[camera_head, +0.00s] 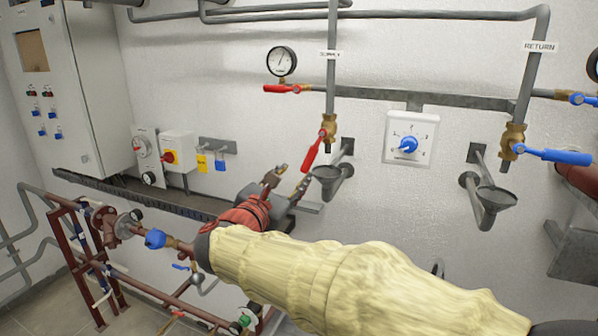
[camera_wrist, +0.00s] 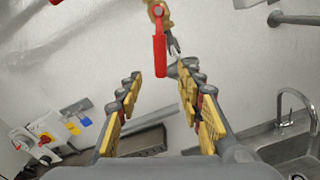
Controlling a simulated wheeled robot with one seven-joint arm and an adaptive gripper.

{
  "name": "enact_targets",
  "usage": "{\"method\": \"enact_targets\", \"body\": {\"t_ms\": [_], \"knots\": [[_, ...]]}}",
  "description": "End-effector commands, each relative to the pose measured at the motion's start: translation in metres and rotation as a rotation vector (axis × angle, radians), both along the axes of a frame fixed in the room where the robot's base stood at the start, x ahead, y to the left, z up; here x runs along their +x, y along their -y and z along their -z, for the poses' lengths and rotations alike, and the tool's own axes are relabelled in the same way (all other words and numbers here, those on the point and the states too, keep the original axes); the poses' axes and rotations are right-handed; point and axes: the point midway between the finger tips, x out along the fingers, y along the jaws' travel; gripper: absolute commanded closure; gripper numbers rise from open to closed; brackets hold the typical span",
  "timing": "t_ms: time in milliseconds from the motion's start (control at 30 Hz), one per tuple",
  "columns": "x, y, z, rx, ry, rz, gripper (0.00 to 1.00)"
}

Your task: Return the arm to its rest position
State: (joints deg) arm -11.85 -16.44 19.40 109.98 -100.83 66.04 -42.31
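My arm reaches in from the lower right of the head view in a cream cover. My gripper (camera_head: 288,181) is at its end, in front of the wall and to the lower left of the red valve handle (camera_head: 313,152) on the supply pipe. The two fingers are spread apart with nothing between them, as the wrist view (camera_wrist: 160,80) also shows. There the red handle (camera_wrist: 159,57) hangs beyond the fingertips, and I see no contact. The arm is extended toward the wall.
A dial panel (camera_head: 411,139), a return valve with a blue handle (camera_head: 553,155) and drain funnels (camera_head: 496,199) are to the right. A grey cabinet (camera_head: 70,85), switch boxes (camera_head: 177,151) and red pipe framing (camera_head: 78,243) are to the left. A basin with a tap (camera_wrist: 285,140) shows in the wrist view.

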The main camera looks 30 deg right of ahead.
Motion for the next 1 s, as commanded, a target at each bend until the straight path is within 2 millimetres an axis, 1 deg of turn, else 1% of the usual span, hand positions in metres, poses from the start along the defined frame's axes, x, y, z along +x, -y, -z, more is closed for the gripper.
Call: {"method": "enact_targets", "body": {"t_ms": [33,167,667,800,867,967,1000], "knots": [[-0.003,-0.004,0.000,0.001,0.001,-0.002,0.63],[-0.007,-0.008,0.000,0.001,0.001,0.000,0.63],[-0.007,-0.008,0.000,0.002,0.001,0.001,0.63],[-0.006,-0.009,0.003,0.047,0.042,-0.005,0.63],[-0.008,-0.008,0.018,0.131,0.066,0.005,0.63],[-0.020,-0.007,0.062,0.306,0.083,0.051,0.63],[-0.029,-0.007,0.082,0.389,0.092,0.079,0.63]]}}
